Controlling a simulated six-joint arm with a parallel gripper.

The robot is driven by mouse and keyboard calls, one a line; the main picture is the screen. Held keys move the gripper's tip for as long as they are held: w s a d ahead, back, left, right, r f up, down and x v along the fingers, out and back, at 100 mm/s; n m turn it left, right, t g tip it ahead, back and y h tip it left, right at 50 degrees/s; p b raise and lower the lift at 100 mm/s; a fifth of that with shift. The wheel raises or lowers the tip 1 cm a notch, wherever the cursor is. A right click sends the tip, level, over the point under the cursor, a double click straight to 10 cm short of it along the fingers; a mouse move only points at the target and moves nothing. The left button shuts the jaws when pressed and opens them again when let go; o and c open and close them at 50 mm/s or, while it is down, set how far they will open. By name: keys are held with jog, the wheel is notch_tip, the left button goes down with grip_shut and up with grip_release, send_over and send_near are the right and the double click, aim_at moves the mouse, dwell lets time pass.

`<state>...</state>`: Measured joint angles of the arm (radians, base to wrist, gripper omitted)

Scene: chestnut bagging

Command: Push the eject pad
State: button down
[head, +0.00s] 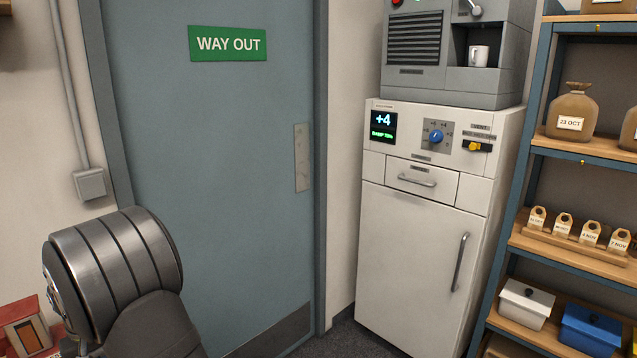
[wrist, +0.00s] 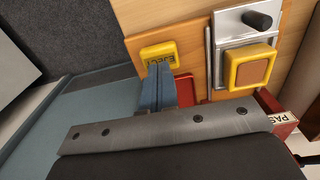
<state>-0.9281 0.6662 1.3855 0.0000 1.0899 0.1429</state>
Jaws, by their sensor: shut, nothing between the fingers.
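The eject pad (wrist: 155,52) is a yellow square with a dark label reading EJECT, upside down in the wrist view. It is set on a light wooden panel (wrist: 190,32). My gripper (wrist: 159,68) is shut and empty, its two blue-grey fingers side by side. The fingertips overlap the lower edge of the pad in the picture and hide part of its label. I cannot tell whether they touch it. The pad and my gripper do not show in the head view.
Right of the pad in the wrist view are a metal plate with a black knob (wrist: 257,20) and a yellow-framed brown pad (wrist: 250,68). Red parts sit below. The head view shows a blue-grey door (head: 225,150), a white cabinet (head: 410,240) and shelves (head: 570,150).

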dwell(0.4)
jog(key=shift+f, duration=1.25)
jog(key=shift+r, duration=0.1)
notch_tip(320, 180, up, 8)
jog(key=shift+f, duration=3.55)
